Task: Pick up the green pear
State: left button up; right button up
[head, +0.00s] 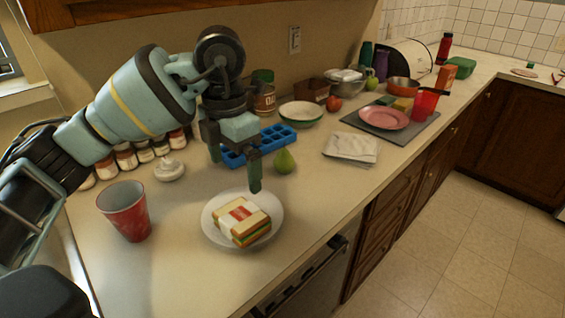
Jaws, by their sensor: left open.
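The green pear (285,161) stands upright on the counter, just in front of a blue tray with compartments (272,139). My left gripper (236,174) hangs down from above, to the left of the pear. Its two fingers are spread apart, with nothing visible between them. The nearer finger's tip is above the back of a white plate (276,229) and apart from the pear. My right gripper is not in view.
A sandwich (240,220) lies on the plate. A red cup (126,211) stands at the left. Behind are jars (126,156) and a white-green bowl (301,114). A folded cloth (351,148) lies right of the pear. Counter is clear between cloth and plate.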

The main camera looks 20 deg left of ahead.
aim_at(284, 161)
jog(key=k+l, duration=0.75)
jog(key=k, duration=0.1)
